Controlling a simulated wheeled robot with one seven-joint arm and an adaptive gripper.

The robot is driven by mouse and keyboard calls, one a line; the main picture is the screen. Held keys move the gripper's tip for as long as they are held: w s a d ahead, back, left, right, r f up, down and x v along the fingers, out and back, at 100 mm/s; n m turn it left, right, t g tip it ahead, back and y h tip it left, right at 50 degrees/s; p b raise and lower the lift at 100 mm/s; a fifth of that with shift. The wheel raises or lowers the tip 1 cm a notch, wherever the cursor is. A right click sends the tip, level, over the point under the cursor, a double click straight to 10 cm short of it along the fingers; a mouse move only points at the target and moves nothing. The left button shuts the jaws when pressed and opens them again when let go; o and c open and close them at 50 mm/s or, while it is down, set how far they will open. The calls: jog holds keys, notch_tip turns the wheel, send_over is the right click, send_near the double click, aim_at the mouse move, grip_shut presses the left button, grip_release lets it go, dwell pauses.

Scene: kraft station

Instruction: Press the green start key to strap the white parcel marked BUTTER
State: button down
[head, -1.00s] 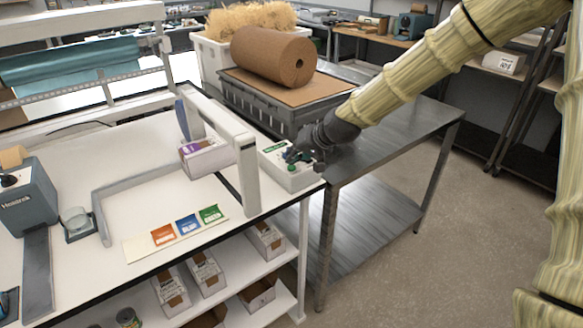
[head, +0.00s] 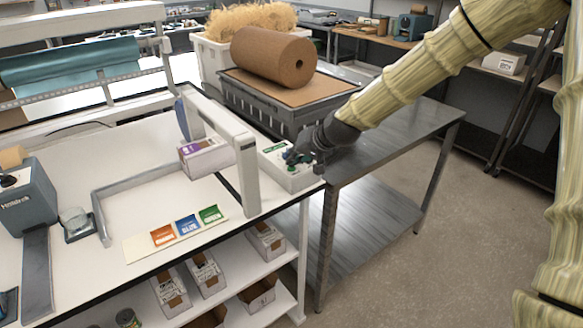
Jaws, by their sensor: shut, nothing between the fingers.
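The white strapping machine's control box (head: 276,154) stands at the right end of the white table. A green label and small green parts show on its top. My gripper (head: 292,158) is shut and empty over the front part of this box, its tips at or just above the top. I cannot tell whether they touch a key, since the gripper hides that part. A white parcel with a purple label (head: 206,157) lies under the white strapping arch (head: 248,172), left of the box. Its lettering is too small to read.
A card with orange, blue and green squares (head: 140,250) lies at the table's front. A grey tape dispenser (head: 28,195) stands at left. A brown paper roll (head: 272,57) rests on a grey crate behind. A steel table (head: 400,130) adjoins at right under my arm.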

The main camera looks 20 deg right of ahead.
jog(key=shift+f, duration=0.2)
jog(key=shift+r, duration=0.1)
dwell(0.4)
jog(key=shift+r+p, duration=0.55)
jog(key=shift+r, duration=0.25)
jog(key=shift+r+p, duration=1.75)
jog(key=shift+r, duration=0.75)
jog(key=shift+f, duration=0.15)
